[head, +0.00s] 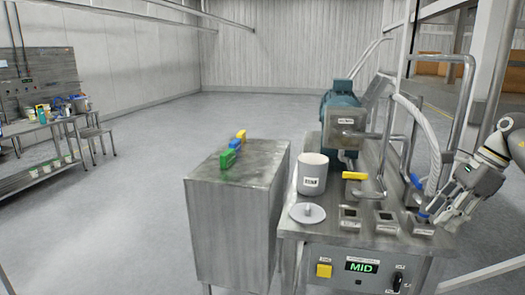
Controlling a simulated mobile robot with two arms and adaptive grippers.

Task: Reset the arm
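My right gripper (447,211) comes in from the right edge and is low over the right end of the piston filler's steel top (325,225). Its fingers point down and left, beside a small labelled block (419,228) with blue on it. Whether the fingers touch that block, and whether they are open or shut, is too small to tell. My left gripper is not in view. The front panel has a yellow button (324,270), a display reading MID (361,267) and a black knob (397,281).
A white labelled tub (312,174) and a white lid (307,213) are on the filler's left side. A yellow handle (355,176) and a teal motor (341,101) stand behind. A steel cabinet (230,235) holds green, blue and yellow items. Open floor lies left.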

